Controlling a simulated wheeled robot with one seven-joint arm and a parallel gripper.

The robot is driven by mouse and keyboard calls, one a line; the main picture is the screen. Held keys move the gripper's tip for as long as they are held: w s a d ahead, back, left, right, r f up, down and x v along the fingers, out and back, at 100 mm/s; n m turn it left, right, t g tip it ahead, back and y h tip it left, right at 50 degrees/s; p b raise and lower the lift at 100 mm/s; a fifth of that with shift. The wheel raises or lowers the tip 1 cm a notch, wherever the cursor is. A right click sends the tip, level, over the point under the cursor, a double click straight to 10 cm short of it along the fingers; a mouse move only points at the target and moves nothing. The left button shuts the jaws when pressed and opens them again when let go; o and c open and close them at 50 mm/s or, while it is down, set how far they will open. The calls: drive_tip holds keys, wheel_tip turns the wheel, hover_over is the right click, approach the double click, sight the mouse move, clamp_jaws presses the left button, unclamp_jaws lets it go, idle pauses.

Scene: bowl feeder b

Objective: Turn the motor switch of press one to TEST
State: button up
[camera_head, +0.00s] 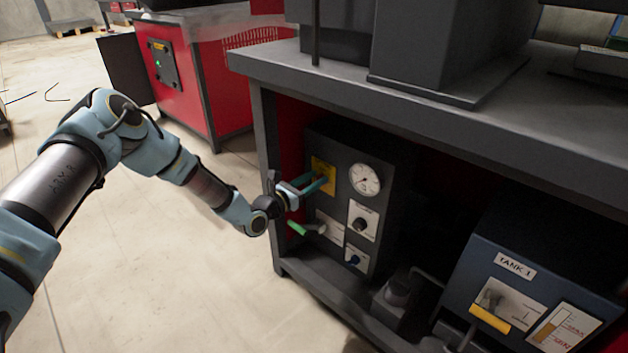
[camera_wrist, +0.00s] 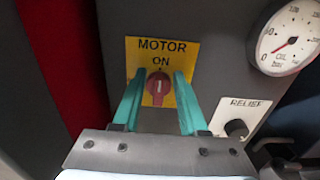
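The motor switch (camera_wrist: 158,88) is a red round knob with a white upright mark, on a yellow plate (camera_wrist: 150,50) reading MOTOR and ON. The mark points up toward ON. I see no TEST label; the fingers cover parts of the plate's sides. In the head view the yellow plate (camera_head: 322,168) is on the upper left of a dark control box (camera_head: 345,150) under the bench. My gripper (camera_wrist: 159,84) is open, with one green finger on each side of the knob. I cannot tell whether either finger touches it. My gripper (camera_head: 316,182) largely hides the knob in the head view.
An oil pressure gauge (camera_wrist: 293,38) and a RELIEF knob (camera_wrist: 236,129) are right of the switch. A green-tipped lever (camera_head: 298,228) sticks out below my gripper. The bench top (camera_head: 420,110) overhangs the box. A blue TANK 1 box (camera_head: 535,275) stands at right. Floor at left is open.

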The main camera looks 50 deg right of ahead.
drive_tip(key=c, duration=0.6)
clamp_jaws()
